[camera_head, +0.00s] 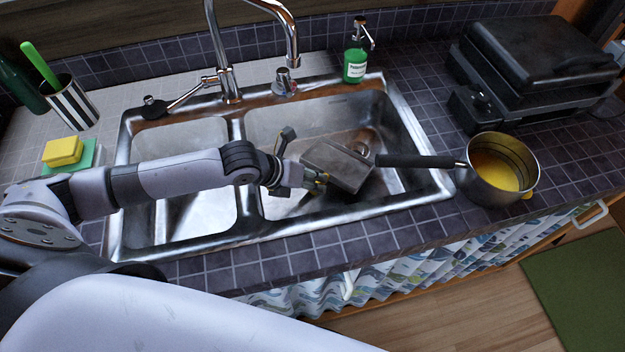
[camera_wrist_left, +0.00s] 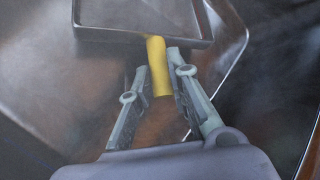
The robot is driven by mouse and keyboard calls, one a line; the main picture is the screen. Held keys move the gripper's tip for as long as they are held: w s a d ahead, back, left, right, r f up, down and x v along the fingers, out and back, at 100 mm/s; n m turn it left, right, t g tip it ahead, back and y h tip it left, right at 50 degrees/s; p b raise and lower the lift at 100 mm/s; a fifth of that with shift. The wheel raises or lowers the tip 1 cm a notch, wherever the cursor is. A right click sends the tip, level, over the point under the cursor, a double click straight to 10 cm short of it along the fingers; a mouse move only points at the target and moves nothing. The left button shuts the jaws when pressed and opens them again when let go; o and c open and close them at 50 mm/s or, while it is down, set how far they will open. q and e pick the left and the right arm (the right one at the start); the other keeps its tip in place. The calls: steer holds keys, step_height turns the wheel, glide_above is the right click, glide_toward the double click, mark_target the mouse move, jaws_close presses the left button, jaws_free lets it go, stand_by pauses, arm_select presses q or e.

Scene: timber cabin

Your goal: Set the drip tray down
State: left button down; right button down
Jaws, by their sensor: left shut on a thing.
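The drip tray (camera_head: 338,166) is a dark grey, shallow rectangular pan in or over the right basin of the steel sink (camera_head: 300,118). My left gripper (camera_head: 312,180) reaches in from the left and is at the tray's near left side. In the left wrist view, the gripper (camera_wrist_left: 160,62) is shut on the yellow handle (camera_wrist_left: 157,75) of the tray (camera_wrist_left: 112,36), which extends away beyond the fingertips. I cannot tell whether the tray touches the basin floor. My right gripper is not in view.
A pot (camera_head: 497,172) with yellow contents stands right of the sink, its dark handle (camera_head: 420,161) pointing over the basin near the tray. The faucet (camera_head: 222,60) rises behind. A green soap bottle (camera_head: 355,62) and a black grill (camera_head: 535,60) stand at the back. The left basin (camera_head: 190,140) looks empty.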

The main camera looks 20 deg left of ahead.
arm_select(q)
steer(key=c, duration=1.5)
jaws_free()
steer(key=shift+r, duration=0.1)
steer(key=v, duration=1.2)
